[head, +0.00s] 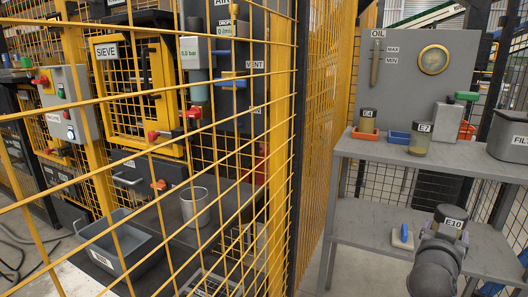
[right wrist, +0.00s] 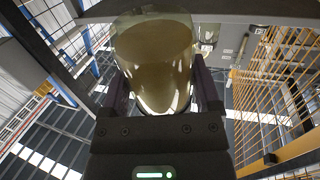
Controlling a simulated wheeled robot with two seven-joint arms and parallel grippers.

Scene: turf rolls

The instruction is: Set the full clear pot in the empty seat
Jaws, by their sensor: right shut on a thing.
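My right gripper (head: 452,233) is at the lower right of the head view, in front of the lower shelf. It is shut on a clear pot that bears a label E10 (head: 452,221). In the right wrist view this clear pot (right wrist: 155,65) looks full of brown matter and stands between the two fingers. On the upper shelf are pot E4 (head: 367,121), at a red tray, and pot E7 (head: 420,139). A blue tray (head: 396,137) beside pot E7 looks empty, partly hidden by that pot. My left gripper is not in view.
A blue-handled tool (head: 403,236) lies on the lower shelf. Yellow mesh fencing (head: 322,120) stands to the left.

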